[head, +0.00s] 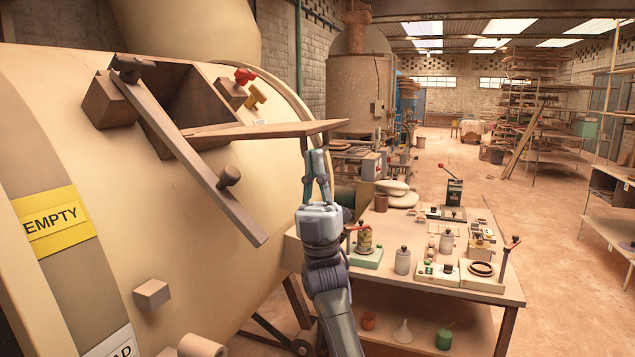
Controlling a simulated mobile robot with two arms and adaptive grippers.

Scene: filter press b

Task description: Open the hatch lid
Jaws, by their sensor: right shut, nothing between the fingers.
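The hatch lid (270,130) is a flat brown panel that stands out from the big cream tank, seen nearly edge-on and pointing right. Behind it the square hatch opening (190,95) shows a hollow inside, so the lid stands open. A long brown bar (195,155) with a round knob (229,177) slants down across the front of the opening from a dark knob (131,66) at its top. My right gripper (316,153) is shut and empty, pointing up just below the lid's right end. I cannot tell whether it touches the lid. My left gripper is out of view.
The tank (200,265) fills the left side, with a yellow EMPTY label (50,222) and a small block (152,294). Red and yellow handles (245,76) sit beside the opening. A wooden table (400,262) with bottles and small devices stands right of my arm. Open floor lies beyond.

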